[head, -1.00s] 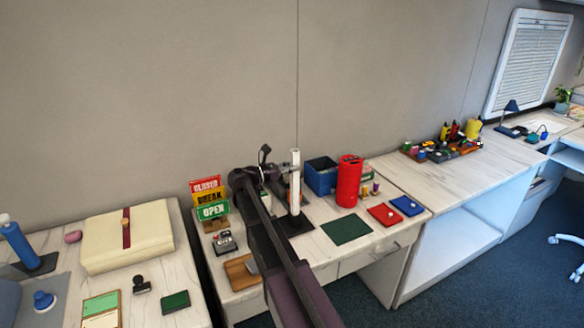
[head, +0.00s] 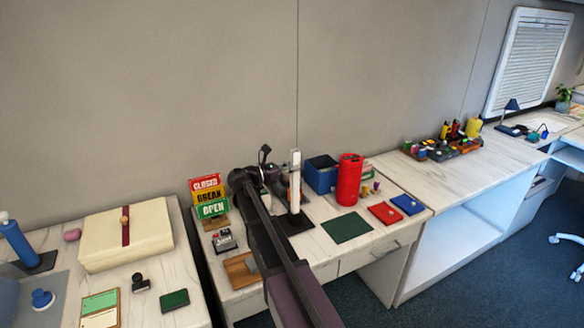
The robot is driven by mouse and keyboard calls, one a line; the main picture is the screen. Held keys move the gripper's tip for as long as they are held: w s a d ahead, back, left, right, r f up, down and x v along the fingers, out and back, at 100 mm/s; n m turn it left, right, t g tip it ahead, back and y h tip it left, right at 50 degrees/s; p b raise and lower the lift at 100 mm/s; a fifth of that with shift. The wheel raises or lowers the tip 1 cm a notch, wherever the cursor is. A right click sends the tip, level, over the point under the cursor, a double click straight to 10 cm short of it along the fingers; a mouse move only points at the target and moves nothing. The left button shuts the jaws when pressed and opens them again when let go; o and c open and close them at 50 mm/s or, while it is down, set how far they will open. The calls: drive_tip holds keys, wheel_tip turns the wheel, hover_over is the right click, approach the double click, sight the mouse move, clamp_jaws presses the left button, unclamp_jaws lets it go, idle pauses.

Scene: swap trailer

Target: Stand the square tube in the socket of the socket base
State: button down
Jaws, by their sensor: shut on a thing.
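The square tube (head: 295,168) is white and stands upright near the middle of the head view. Its lower end meets a flat dark base plate, which I take as the socket base (head: 300,225), on the white desk. I cannot tell whether the tube's foot is inside the socket or just above it. My gripper (head: 286,185) is beside the tube at about mid-height, shut on it. My dark arm link crosses in front and hides most of the gripper and the left part of the base.
A sign stack (head: 211,196) stands left of my arm. A blue bin (head: 321,176) and a red cylinder (head: 349,182) stand close right of the tube. A green mat (head: 347,228) lies at the desk's front. A cream box (head: 118,240) sits on the left desk.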

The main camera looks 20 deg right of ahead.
drive_tip(key=shift+f+b, duration=0.65)
drive_tip(key=shift+f, duration=0.05)
idle(0.6)
idle(0.4)
drive_tip(key=shift+c, duration=1.7)
unclamp_jaws()
drive_tip(key=o, duration=0.3)
drive_tip(key=shift+o, duration=0.2)
drive_tip(key=shift+a+r, duration=0.1)
drive_tip(key=shift+s+a+r+p, duration=0.1)
drive_tip(key=shift+a+r+p, duration=0.4)
drive_tip(key=shift+a, duration=0.45)
drive_tip(key=shift+w+a+r+p, duration=0.1)
drive_tip(key=shift+a+r+p, duration=0.4)
drive_tip(key=shift+a, duration=0.5)
drive_tip(key=shift+s+a+r+p, duration=0.1)
drive_tip(key=shift+a+r+p, duration=0.4)
drive_tip(key=shift+a, duration=0.45)
